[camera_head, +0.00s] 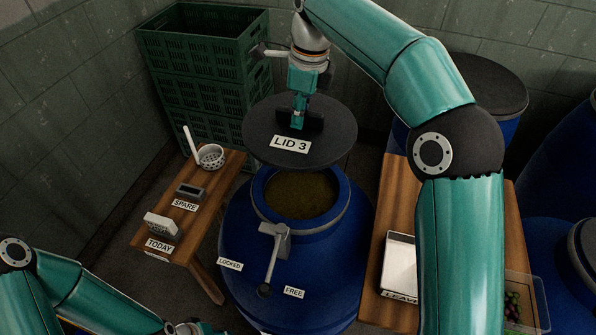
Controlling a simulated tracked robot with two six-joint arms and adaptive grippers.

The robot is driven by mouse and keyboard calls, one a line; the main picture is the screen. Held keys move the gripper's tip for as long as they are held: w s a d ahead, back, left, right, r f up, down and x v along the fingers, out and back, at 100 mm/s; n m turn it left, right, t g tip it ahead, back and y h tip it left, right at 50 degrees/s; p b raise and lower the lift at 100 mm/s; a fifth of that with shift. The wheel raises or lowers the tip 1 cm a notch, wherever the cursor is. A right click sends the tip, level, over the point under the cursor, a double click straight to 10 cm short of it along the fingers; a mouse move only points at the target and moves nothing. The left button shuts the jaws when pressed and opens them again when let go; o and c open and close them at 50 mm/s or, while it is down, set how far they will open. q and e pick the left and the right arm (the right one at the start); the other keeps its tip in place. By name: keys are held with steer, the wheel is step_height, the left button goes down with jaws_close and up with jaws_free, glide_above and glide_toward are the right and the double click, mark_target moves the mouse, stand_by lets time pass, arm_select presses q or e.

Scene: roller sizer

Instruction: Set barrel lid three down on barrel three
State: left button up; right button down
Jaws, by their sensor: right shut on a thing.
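Lid 3 (330,130), a dark round disc with a white label reading LID 3, hangs from my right gripper (299,122). That gripper is shut on the lid's dark handle. The lid appears raised above and behind the mouth of a blue barrel (340,250), covering the rim's far edge in this view. The barrel carries no visible number. Its mouth is open, showing brownish contents (302,195). A grey lever (272,255) on its front points down between the labels LOCKED and FREE. My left gripper (190,328) barely shows at the bottom edge; its fingers are cut off.
Green crates (205,75) are stacked behind. At right, a wooden table (395,215) bears a white tray (399,265). More blue barrels (560,250) stand at right.

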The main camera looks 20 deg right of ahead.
step_height(320, 180, down, 18)
stand_by(0.5)
steer(key=shift+s+d, duration=0.1)
steer(key=shift+f+b, duration=0.45)
steer(key=shift+f, duration=0.05)
steer(key=c, duration=1.1)
jaws_free()
